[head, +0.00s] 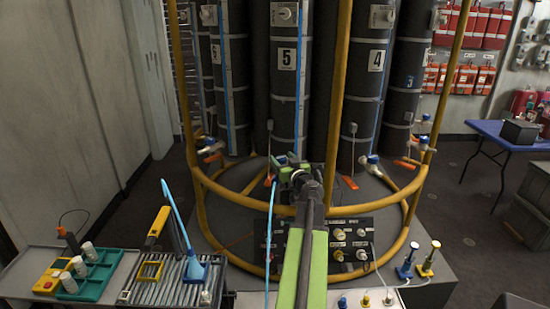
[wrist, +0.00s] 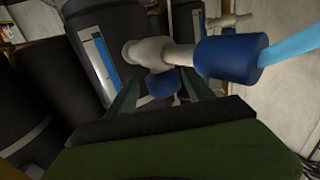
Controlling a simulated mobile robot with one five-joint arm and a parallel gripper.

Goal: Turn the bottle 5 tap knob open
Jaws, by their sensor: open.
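Bottle 5 (head: 287,90) is the dark cylinder with the white "5" label in the middle of the head view. Its tap shows in the wrist view as a pale body (wrist: 150,50) with a blue knob (wrist: 163,84) below it and a larger blue coupling (wrist: 230,57) on the right. My gripper (head: 292,160) is at the foot of bottle 5, and my arm hides most of the tap in the head view. In the wrist view my gripper (wrist: 160,86) is open, its two green fingers on either side of the blue knob. I cannot tell whether they touch it.
A yellow rail cage (head: 336,100) surrounds the bottles, with one upright just right of my arm. A light blue hose (head: 269,235) hangs left of my arm. A valve panel (head: 350,240) is at front right. A tool cart (head: 170,280) stands at front left.

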